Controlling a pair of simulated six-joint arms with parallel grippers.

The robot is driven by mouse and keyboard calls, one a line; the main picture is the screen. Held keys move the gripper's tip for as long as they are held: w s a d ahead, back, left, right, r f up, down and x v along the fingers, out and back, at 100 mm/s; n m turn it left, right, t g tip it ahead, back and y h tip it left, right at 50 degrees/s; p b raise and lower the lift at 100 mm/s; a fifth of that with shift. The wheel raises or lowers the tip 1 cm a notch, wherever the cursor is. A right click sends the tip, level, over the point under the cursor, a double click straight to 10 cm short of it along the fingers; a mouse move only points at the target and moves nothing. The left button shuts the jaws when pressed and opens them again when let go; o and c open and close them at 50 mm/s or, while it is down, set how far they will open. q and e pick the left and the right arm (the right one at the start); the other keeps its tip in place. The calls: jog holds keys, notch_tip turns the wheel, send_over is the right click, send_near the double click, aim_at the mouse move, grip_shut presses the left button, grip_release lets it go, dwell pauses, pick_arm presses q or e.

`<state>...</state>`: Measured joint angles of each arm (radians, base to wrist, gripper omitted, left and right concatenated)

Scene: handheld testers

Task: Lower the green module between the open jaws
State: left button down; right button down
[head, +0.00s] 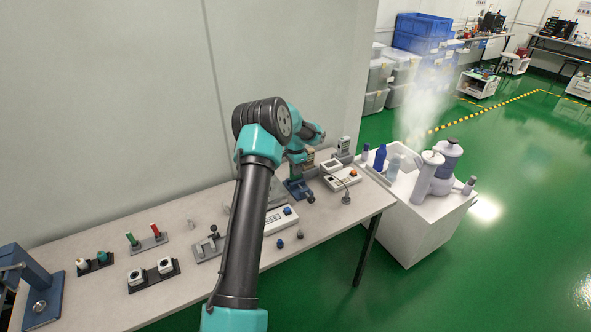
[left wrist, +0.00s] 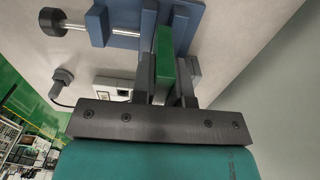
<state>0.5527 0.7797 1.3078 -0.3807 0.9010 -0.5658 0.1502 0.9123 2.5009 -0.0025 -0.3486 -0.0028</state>
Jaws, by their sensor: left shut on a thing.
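The green module (left wrist: 166,55) is upright between the two dark fingers of my left gripper (left wrist: 165,80), which is shut on it. In the left wrist view its far end lies between the jaws of a blue vise (left wrist: 125,38) with a black screw knob (left wrist: 52,21). I cannot tell how deep it sits or whether it touches the jaws. In the head view my left gripper (head: 307,163) is over the blue vise (head: 298,189) near the back of the bench; my arm partly hides that area and the module is not clear there. My right gripper is not in view.
A white tester (head: 341,181) stands right of the vise, another white device (head: 280,219) in front. Holders with red and green handles (head: 148,240) and white round parts (head: 153,274) stand at left. A white side table (head: 416,217) carries bottles.

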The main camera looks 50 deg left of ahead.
aim_at(296, 178)
pick_arm(q)
jog(key=shift+f, duration=1.8)
dwell(1.5)
jog(key=c, duration=1.1)
grip_release()
jog(key=shift+o, duration=0.2)
notch_tip(296, 178, up, 17)
jog(key=shift+r, duration=0.2)
